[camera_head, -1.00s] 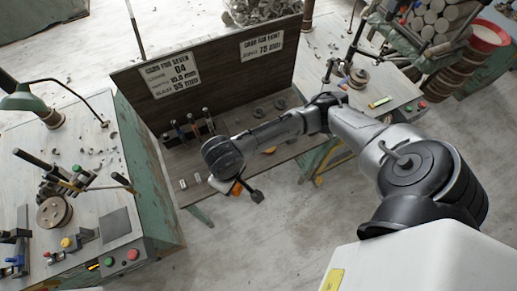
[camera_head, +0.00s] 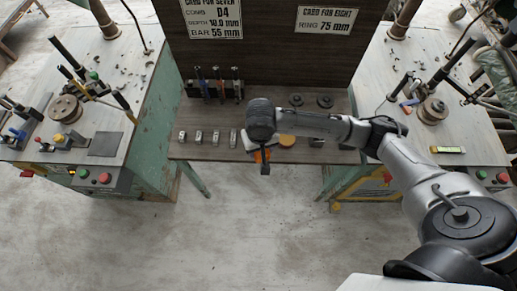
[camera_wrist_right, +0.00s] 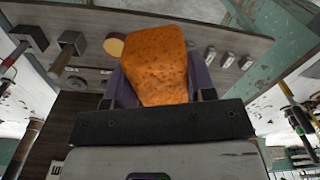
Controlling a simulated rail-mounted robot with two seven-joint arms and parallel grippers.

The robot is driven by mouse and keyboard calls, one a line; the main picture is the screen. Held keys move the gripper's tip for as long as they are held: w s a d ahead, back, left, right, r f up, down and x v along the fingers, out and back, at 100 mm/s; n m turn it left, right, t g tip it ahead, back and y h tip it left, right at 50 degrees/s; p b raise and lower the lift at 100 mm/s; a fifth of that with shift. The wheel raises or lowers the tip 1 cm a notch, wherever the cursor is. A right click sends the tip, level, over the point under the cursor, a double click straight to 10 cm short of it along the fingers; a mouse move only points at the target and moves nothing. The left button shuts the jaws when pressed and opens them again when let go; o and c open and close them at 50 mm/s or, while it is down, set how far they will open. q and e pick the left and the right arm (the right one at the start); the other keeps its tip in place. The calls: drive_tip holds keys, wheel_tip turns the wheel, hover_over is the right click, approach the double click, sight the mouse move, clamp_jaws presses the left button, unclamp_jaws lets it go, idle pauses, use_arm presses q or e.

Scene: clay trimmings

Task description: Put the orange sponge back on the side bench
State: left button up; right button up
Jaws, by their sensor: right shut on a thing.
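The orange sponge (camera_wrist_right: 160,62) is between the fingers of my right gripper in the right wrist view. A little orange of the sponge (camera_head: 259,156) shows under my right wrist in the head view. My right gripper (camera_head: 262,160) is shut on the sponge, at the front edge of the middle bench (camera_head: 215,152). The wrist hides most of the gripper and sponge from above, and I cannot tell their height over the bench. The bench top also shows behind the sponge in the wrist view (camera_wrist_right: 80,20). My left gripper is not in view.
Several small metal blocks (camera_head: 198,137) stand left of the gripper. A round tan piece (camera_head: 287,141) and dark discs (camera_head: 325,101) lie to the right. Upright tools (camera_head: 220,85) line the back board (camera_head: 270,50). Worktables stand left (camera_head: 105,145) and right (camera_head: 460,130).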

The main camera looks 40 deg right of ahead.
drive_tip(key=w+d+f+m+b, duration=0.2)
drive_tip(key=f+b, duration=0.4)
drive_tip(key=f, duration=0.2)
drive_tip(key=w+d+f+m+b, duration=0.2)
drive_tip(key=w+d+f+b, duration=0.1)
drive_tip(key=f+b, duration=0.35)
drive_tip(key=w+d+f+b, duration=0.1)
drive_tip(key=w+d+f, duration=0.1)
drive_tip(key=w, duration=0.1)
drive_tip(key=w+d+f+b, duration=0.1)
drive_tip(key=w+d+f, duration=0.1)
drive_tip(key=w+f, duration=0.1)
drive_tip(key=w+d+f+b, duration=0.1)
drive_tip(key=w+d+f, duration=0.1)
drive_tip(key=w+f, duration=0.1)
drive_tip(key=shift+w+d+b, duration=0.2)
drive_tip(key=shift+d+b, duration=0.05)
drive_tip(key=shift+b, duration=0.05)
drive_tip(key=shift+f+b, duration=0.7)
drive_tip(key=shift+f, duration=1.35)
drive_tip(key=o, duration=0.4)
drive_tip(key=shift+f, duration=0.1)
drive_tip(key=o, duration=0.5)
